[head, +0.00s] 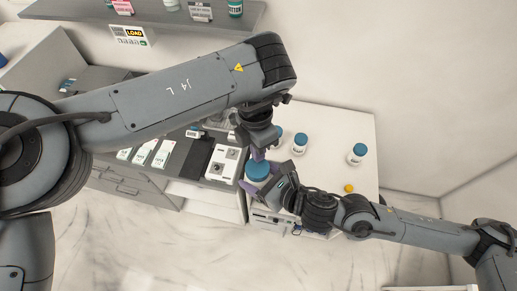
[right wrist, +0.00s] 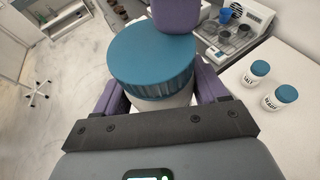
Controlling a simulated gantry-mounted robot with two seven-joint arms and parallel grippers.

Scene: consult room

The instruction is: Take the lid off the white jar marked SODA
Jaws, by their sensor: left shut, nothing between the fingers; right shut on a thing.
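A white jar (right wrist: 163,98) with a wide blue ribbed lid (right wrist: 152,52) stands at the table's front left corner; its lid also shows in the head view (head: 257,171). No marking on this jar is visible. My right gripper (head: 262,183) is shut around the jar's body below the lid, its purple fingers on either side in the right wrist view. My left gripper (head: 258,155) is shut and empty, with its purple fingertips at the lid's far edge. I cannot tell whether they touch it. The lid sits on the jar.
Two smaller white jars with blue lids (head: 301,138) (head: 357,148) stand farther back on the white table (head: 340,120). A small yellow item (head: 348,188) lies near the right arm. A grey counter with a white device (head: 222,163) is at the left. A shelf (head: 150,14) runs above.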

